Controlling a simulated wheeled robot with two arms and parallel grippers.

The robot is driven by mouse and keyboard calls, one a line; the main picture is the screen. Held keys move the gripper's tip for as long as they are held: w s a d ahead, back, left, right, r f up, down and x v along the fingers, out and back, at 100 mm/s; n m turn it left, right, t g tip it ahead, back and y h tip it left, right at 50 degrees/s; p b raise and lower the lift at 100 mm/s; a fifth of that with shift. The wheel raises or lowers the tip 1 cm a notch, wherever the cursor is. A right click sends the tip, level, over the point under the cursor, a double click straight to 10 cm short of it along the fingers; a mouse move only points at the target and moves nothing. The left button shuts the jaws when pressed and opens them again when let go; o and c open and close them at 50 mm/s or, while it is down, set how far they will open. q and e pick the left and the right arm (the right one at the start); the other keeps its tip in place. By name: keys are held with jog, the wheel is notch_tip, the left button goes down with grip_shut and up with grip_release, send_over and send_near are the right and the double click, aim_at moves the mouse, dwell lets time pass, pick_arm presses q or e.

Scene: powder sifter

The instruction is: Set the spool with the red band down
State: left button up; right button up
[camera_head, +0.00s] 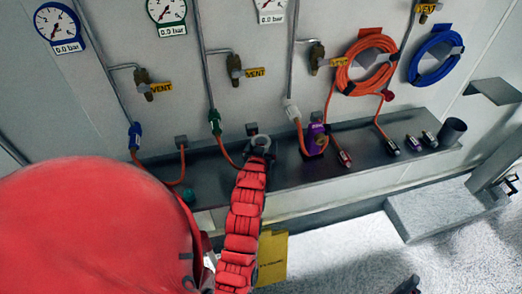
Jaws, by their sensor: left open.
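Several small silver cylinders with coloured bands stand or lie on the grey shelf (285,175). One with a reddish band (345,158) is right of the purple block, and another with a reddish band (430,138) is at the right end. Between them are a silver one (392,148) and one with a pinkish band (413,142). They are too small to tell which is the task's spool. My left gripper (260,145), at the end of the red sleeved arm, is open over the shelf, left of the purple block; no spool shows in it.
A purple block (317,138) and a dark cup (452,130) stand on the shelf. Orange hoses (225,152) hang from the wall to the shelf. Coiled orange (345,75) and blue (415,65) hoses hang above. A yellow panel (272,255) is below the shelf.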

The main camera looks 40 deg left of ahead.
pick_arm(q)
jog(key=shift+c, duration=0.2)
grip_shut()
dwell(0.3)
